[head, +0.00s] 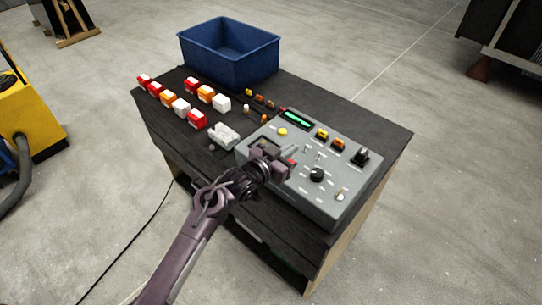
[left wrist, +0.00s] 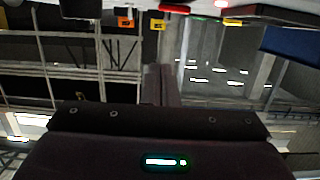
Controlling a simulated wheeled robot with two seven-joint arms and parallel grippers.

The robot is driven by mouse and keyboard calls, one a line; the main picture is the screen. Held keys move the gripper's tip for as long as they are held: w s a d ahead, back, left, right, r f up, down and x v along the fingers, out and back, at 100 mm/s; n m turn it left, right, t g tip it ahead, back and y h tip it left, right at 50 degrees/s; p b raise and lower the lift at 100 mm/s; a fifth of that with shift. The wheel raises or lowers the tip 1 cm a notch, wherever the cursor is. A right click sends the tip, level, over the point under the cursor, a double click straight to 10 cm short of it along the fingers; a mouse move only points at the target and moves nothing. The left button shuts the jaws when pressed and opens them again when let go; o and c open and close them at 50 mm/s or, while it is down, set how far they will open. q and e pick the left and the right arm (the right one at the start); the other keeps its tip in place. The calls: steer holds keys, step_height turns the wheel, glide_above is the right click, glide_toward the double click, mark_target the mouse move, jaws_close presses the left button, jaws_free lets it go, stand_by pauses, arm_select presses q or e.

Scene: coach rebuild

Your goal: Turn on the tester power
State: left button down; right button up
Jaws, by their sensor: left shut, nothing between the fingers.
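The grey tester (head: 335,208) sits on the right part of the black-topped bench. Its sloped panel carries a lit green display (head: 297,118), a yellow button (head: 282,131), a black knob (head: 317,174), small toggle levers and a pale switch (head: 341,194) near the front right. My left gripper (head: 290,155) is over the panel's left part, shut and empty, and covers some controls. A bit of red (head: 292,162) shows beside its fingertips; I cannot tell if they touch it. In the left wrist view the closed fingers (left wrist: 161,85) point toward the panel's edge at the top. My right gripper is out of view.
A blue bin (head: 228,65) stands at the bench's back. Several red, orange and white blocks (head: 190,100) lie left of the tester on the black bench top (head: 375,120). A yellow machine (head: 28,110) stands on the floor at left.

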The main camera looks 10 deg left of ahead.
arm_select(q)
steer(key=r+b+v, duration=0.1)
steer(key=v, duration=0.8)
steer(key=shift+b, duration=0.35)
steer(key=shift+f, duration=0.1)
steer(key=s+a+f+n+g+y, duration=0.1)
steer(key=s+a+f+y, duration=0.15)
steer(key=f, duration=0.85)
steer(key=s+a+f+n+g+y, duration=0.1)
steer(key=s+a+f+n+g, duration=0.15)
steer(key=f, duration=0.95)
steer(key=s+a+f+n+g+y, duration=0.1)
steer(key=s+a+f+y, duration=0.15)
steer(key=f, duration=0.85)
steer(key=s+a+f+g+y, duration=0.1)
steer(key=s+a+f+g, duration=0.3)
steer(key=s+f, duration=0.95)
steer(key=s+a+f+g, duration=0.1)
steer(key=s+f, duration=0.2)
steer(key=s, duration=0.4)
steer(key=s+a+f+g+y, duration=0.1)
steer(key=s+a+f, duration=0.1)
steer(key=s, duration=0.6)
steer(key=s+a+f+g+y, duration=0.1)
steer(key=s+f, duration=0.3)
steer(key=s, duration=0.4)
steer(key=shift+a+b, duration=0.45)
steer(key=shift+a, duration=0.3)
steer(key=shift+w, duration=0.15)
